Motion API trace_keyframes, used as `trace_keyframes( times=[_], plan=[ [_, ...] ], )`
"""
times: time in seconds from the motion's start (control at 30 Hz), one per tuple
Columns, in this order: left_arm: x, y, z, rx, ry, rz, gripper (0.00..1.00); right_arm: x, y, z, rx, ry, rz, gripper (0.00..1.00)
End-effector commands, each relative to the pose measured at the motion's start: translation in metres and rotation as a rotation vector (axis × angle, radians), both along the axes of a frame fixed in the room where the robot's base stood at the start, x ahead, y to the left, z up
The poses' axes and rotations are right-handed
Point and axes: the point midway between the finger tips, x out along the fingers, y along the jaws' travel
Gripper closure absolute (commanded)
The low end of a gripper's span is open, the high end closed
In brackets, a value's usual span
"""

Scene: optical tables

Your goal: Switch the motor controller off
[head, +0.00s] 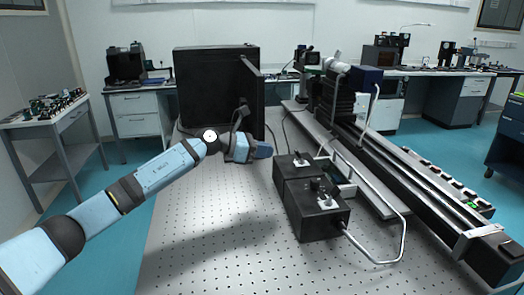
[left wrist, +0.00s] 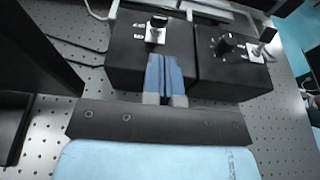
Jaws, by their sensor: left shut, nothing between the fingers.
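Two black control boxes stand side by side on the optical table (head: 200,225). The far box (head: 290,172) has a toggle switch on a pale plate; in the left wrist view it is the left box (left wrist: 125,62), with its switch (left wrist: 157,28) near the top. The near box (head: 318,222) carries a dark knob (left wrist: 225,45) and a toggle switch (left wrist: 258,52). I cannot tell which one is the motor controller. My left gripper (head: 266,151) is shut and empty, its blue fingers in front of the far box, below its switch. My right gripper is out of view.
A bent metal tube (head: 402,235) loops out to the right of the boxes. A long dark rail (head: 430,190) runs along the table's right side. A large black enclosure (head: 215,90) stands behind my left arm. The table's front left is bare.

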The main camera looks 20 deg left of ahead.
Motion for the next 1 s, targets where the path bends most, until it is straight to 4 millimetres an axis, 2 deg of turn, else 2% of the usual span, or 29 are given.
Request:
trace_keyframes(
  times=[0.1, 0.33, 0.5, 0.83, 1.0],
  plan=[
    [0.013, -0.020, -0.006, -0.002, 0.001, -0.003, 1.00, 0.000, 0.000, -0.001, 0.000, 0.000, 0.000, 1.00],
    [0.030, -0.045, -0.015, -0.001, 0.002, 0.000, 1.00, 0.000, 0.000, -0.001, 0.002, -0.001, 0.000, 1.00],
    [0.034, -0.051, -0.016, 0.000, 0.000, -0.001, 1.00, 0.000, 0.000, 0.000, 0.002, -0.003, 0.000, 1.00],
    [0.034, -0.051, -0.016, 0.000, 0.002, -0.001, 1.00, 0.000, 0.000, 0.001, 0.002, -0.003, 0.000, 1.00],
    [0.035, -0.051, -0.012, 0.018, 0.013, -0.001, 1.00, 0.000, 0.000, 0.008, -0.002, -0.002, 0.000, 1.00]
  ],
)
